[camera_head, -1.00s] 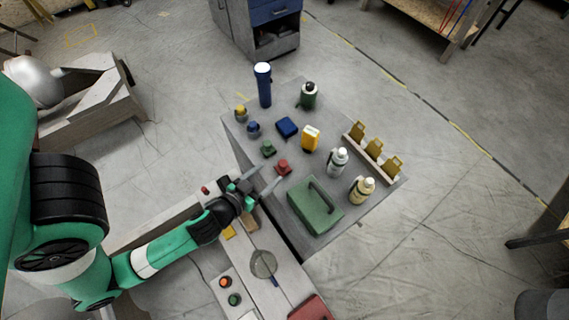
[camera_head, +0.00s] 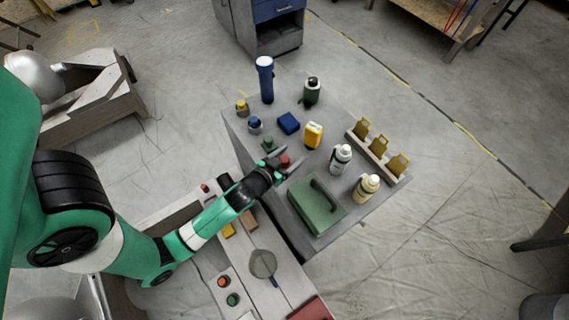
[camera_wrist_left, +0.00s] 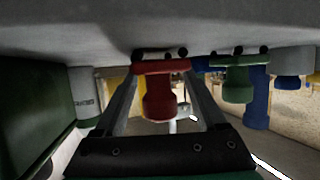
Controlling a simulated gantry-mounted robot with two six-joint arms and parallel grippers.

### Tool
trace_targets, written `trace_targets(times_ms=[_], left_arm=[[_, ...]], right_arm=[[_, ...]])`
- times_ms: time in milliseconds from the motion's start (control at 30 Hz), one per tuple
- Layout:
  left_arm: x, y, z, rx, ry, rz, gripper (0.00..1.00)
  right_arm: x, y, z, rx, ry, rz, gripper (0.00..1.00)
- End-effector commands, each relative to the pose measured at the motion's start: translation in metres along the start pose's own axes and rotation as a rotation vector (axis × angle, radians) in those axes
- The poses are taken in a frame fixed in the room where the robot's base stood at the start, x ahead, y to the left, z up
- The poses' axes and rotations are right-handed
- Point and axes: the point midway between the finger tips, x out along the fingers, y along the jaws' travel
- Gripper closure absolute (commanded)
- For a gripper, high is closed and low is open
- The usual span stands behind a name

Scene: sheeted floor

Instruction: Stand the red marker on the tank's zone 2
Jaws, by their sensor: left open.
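The red marker (camera_head: 285,161) stands on the grey table top (camera_head: 240,128), near its left edge. My left gripper (camera_head: 282,164) is open at the marker, with one finger on each side. In the left wrist view, which appears upside down, the red marker (camera_wrist_left: 159,92) shows between the two open fingers; I cannot tell whether they touch it. The gripper partly hides the marker in the head view. My right gripper is not in view. I cannot tell which surface is the tank or where its zone 2 lies.
A green marker (camera_head: 268,143) stands close behind the red one, and a green case (camera_head: 316,206) close in front. A lower bench (camera_head: 285,270) lies nearer.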

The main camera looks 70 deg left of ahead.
Motion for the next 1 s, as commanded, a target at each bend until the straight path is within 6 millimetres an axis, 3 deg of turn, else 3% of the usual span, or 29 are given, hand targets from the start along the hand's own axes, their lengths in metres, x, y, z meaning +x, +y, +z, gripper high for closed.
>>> trace_targets(times_ms=[100,500,833,1000], left_arm=[[-0.001,0.000,0.000,0.000,0.000,0.000,0.29],[-0.001,0.000,0.000,0.000,0.000,0.000,1.00],[-0.001,0.000,-0.001,0.000,0.000,0.000,1.00],[-0.005,0.000,-0.012,-0.001,0.001,0.000,1.00]], right_arm=[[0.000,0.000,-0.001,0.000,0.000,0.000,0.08],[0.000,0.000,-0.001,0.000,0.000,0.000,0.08],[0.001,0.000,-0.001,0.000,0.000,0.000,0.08],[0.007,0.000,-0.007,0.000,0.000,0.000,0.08]])
